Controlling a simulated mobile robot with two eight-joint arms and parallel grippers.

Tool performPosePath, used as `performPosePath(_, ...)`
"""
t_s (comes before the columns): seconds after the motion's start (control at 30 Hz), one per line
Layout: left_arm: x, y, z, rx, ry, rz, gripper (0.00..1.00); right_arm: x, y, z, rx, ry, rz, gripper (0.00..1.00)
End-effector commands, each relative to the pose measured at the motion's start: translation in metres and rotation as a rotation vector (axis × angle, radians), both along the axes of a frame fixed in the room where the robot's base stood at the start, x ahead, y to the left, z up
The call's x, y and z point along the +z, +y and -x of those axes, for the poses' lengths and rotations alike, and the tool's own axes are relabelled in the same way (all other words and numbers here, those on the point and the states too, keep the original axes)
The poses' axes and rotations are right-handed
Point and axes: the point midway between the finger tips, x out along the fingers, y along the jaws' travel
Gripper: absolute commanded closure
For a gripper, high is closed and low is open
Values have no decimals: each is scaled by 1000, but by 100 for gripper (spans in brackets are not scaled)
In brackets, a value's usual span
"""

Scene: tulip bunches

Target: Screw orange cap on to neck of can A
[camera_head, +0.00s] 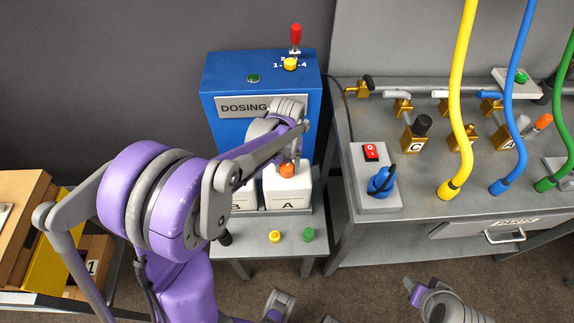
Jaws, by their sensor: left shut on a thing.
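Can A (287,193) is a white can labelled A, standing upright on the low stand in front of the blue dosing machine. The orange cap (287,171) is at the top of can A, over its neck; I cannot tell whether it is seated or threaded. My left gripper (289,161) points down from above and is shut on the orange cap. My left forearm and wrist hide most of its fingers. My right arm's end (428,299) shows low at the right, away from the can; its jaw state is unclear.
A second white can (244,198) stands left of can A, partly behind my arm. A yellow cap (275,236), a green cap (308,234) and a black cap (225,238) are on the stand's front. The blue dosing machine (225,77) is behind. A grey bench (400,220) with hoses stands right.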

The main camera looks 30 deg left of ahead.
Motion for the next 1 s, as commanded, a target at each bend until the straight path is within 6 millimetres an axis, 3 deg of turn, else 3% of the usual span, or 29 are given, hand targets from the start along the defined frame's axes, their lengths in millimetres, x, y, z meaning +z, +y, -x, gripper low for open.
performPosePath(0.13,0,1,0,2,1,-2,97,0,0,0,0,0,0,50)
performPosePath(0.17,0,1,0,2,0,-1,42,0,0,0,0,0,0,50)
performPosePath(0.33,0,0,0,3,0,-1,11,0,0,0,0,0,0,50)
performPosePath(0.77,0,0,0,30,0,0,10,0,0,0,0,0,0,50)
performPosePath(1.0,0,0,0,371,0,0,10,-5,0,1,0,2,0,50)
